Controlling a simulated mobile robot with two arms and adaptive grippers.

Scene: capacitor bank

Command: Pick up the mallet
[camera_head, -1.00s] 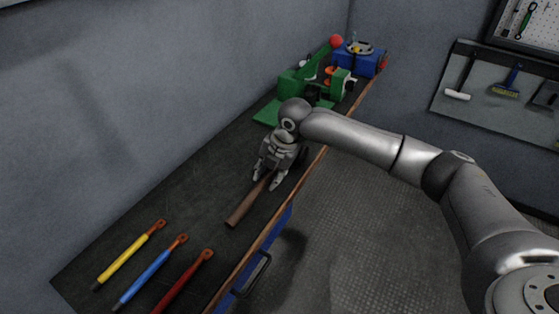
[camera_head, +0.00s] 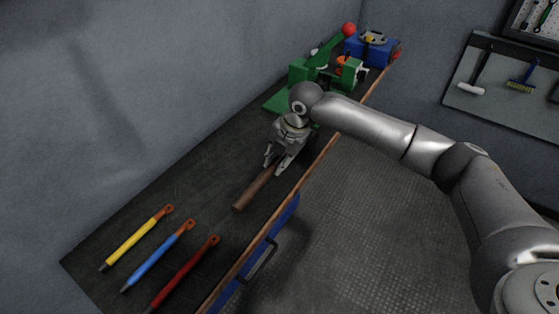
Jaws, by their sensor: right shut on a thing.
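The mallet (camera_head: 252,191) shows as a brown wooden handle over the dark workbench, its near end pointing to the lower left. Its far end and head are hidden behind my right gripper. My right gripper (camera_head: 279,168) reaches in from the right and points down, its fingers shut on the mallet's handle. I cannot tell whether the handle is lifted off the bench or touching it. My left gripper is not in view.
The workbench (camera_head: 215,165) runs along the wall. Yellow (camera_head: 136,238), blue (camera_head: 158,256) and red (camera_head: 183,272) handled tools lie at its near end. A green lever press (camera_head: 301,72) and a blue box (camera_head: 369,50) stand at the far end. Open floor lies to the right.

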